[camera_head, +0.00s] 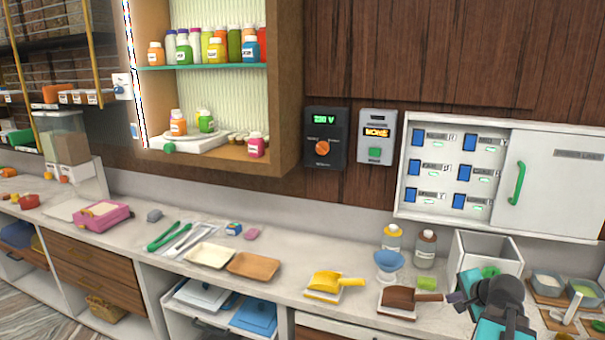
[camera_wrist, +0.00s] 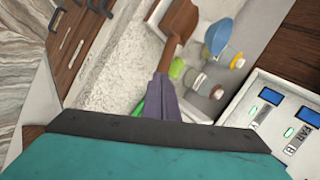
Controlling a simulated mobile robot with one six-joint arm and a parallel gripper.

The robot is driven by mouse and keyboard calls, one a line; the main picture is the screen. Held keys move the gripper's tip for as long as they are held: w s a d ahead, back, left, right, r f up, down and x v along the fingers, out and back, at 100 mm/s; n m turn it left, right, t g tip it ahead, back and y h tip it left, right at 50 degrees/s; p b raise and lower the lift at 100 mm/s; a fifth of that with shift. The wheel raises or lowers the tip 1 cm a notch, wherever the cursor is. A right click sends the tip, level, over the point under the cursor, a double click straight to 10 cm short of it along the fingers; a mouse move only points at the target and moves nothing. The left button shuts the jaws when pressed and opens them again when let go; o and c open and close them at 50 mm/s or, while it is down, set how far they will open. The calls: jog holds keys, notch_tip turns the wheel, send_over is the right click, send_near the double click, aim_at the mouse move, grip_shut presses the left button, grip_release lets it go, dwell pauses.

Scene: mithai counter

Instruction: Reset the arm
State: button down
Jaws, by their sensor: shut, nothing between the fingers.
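My gripper (camera_head: 456,299) is at the lower right of the head view, above the counter (camera_head: 270,290). Its dark purple fingers are together and empty in the wrist view (camera_wrist: 163,85). My grey and teal arm rises from the bottom edge. The brown scoop (camera_head: 402,297) lies on a small white tray just left of the gripper. In the wrist view the scoop (camera_wrist: 180,18) shows just past the fingertips. I cannot tell whether they touch.
A blue bowl (camera_head: 388,261) and two bottles (camera_head: 425,249) stand behind the scoop. A white open bin (camera_head: 487,250) stands close behind my arm. A yellow scoop (camera_head: 326,281) lies further left. The white wall cabinet (camera_head: 500,178) hangs above. Bare counter shows along the front.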

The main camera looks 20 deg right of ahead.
jog(key=s+a+f+n+g+y, duration=0.1)
jog(key=a+f+n+g+y, duration=0.45)
jog(key=a+f, duration=2.15)
jog(key=s+a+f+n+g+h, duration=0.2)
jog(key=s+a+f+n+g, duration=0.2)
jog(key=s+a+f+n, duration=0.6)
jog(key=s+a+f+n+g+h, duration=0.2)
jog(key=s+a+f+n+g, duration=0.45)
jog(key=s, duration=0.85)
notch_tip(320, 180, down, 12)
jog(key=a+m+t+b, duration=0.1)
jog(key=m+b, duration=0.2)
jog(key=b, duration=0.7)
jog(key=shift+a+r+t, duration=0.25)
jog(key=shift+t, duration=0.15)
jog(key=shift+w+y, duration=0.1)
jog(key=shift+y, duration=0.15)
jog(key=shift+d, duration=0.1)
